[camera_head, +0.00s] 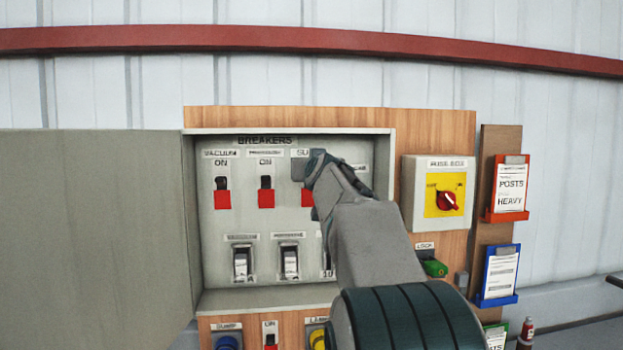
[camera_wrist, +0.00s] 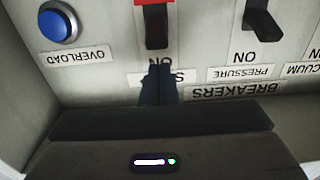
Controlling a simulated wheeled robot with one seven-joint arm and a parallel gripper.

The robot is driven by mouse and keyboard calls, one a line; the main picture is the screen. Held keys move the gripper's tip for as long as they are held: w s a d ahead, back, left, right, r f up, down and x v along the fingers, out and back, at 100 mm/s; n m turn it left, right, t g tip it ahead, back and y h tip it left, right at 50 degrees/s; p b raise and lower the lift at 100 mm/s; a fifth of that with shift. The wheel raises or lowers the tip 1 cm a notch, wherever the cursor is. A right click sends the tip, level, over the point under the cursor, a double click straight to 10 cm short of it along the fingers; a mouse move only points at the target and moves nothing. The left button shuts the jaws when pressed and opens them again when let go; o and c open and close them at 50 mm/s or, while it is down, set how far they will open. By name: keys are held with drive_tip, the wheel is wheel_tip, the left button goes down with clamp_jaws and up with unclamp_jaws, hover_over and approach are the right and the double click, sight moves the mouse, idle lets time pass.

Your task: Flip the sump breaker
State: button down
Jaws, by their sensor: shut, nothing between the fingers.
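The sump breaker is the third in the top row of the breaker panel. In the head view only its red lower part (camera_head: 307,197) shows at the edge of my gripper (camera_head: 318,160), which hides the rest. In the wrist view, which is upside down, its dark lever (camera_wrist: 156,28) stands in a slot with red beyond it. My gripper (camera_wrist: 158,72) is shut and empty. Its fingertips are over the sump label, on the label side of the lever. I cannot tell whether they touch the lever or the panel.
The vacuum breaker (camera_head: 221,190) and pressure breaker (camera_head: 265,190) are to the left. A blue overload button (camera_wrist: 58,22) is close by in the wrist view. The box's open door (camera_head: 95,230) fills the left. A yellow-faced rotary switch (camera_head: 446,196) is at right.

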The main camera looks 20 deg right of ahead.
drive_tip(key=shift+f, duration=0.2)
drive_tip(key=shift+f+b, duration=1.6)
drive_tip(key=shift+b, duration=0.25)
drive_tip(key=shift+f, duration=0.2)
drive_tip(key=shift+r, duration=0.1)
drive_tip(key=r+p+v, duration=0.1)
drive_tip(key=v, duration=0.8)
drive_tip(key=shift+r, duration=0.1)
idle(0.5)
